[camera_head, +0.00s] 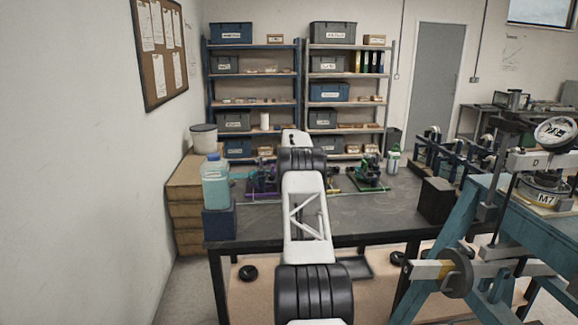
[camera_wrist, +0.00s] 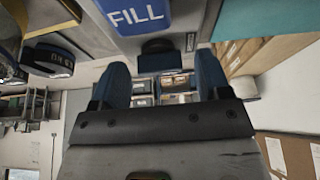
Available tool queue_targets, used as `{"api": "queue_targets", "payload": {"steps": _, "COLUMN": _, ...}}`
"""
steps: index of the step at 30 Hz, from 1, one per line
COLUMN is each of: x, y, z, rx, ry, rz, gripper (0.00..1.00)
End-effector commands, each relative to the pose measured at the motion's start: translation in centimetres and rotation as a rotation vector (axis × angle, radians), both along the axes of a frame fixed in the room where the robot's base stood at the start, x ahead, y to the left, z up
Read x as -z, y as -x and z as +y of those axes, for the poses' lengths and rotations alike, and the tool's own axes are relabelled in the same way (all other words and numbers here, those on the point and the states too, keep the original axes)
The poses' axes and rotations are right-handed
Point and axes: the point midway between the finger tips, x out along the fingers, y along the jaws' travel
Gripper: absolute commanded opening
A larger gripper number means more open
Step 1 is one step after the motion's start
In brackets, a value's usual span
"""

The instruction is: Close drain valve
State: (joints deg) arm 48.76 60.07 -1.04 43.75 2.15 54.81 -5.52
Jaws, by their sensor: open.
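My gripper (camera_wrist: 160,78) shows in the wrist view as two blue fingers standing apart, with nothing visible between them. In the head view my arm reaches over the table and its fingers are hidden. A blue sign reading FILL (camera_wrist: 138,17) is above the fingers in the wrist view, with a dark block (camera_wrist: 157,46) below it. I see no part clearly marked as the drain valve. In the head view, small mechanisms on the table, purple (camera_head: 262,181) and green (camera_head: 368,173), are partly hidden by my arm or too small to tell apart.
A bottle of blue liquid (camera_head: 215,183) stands on a blue box (camera_head: 219,223) at the left of the dark table (camera_head: 380,217). A black box (camera_head: 436,200) is at its right.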

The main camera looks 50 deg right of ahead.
Motion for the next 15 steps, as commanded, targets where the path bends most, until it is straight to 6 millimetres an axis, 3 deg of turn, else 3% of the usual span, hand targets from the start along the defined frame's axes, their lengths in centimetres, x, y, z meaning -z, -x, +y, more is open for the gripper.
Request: {"api": "queue_targets", "payload": {"steps": 15, "x": -1.5, "y": 0.4, "z": 0.4, "rx": 0.000, "ry": 0.001, "rz": -0.001, "gripper": 0.70}}
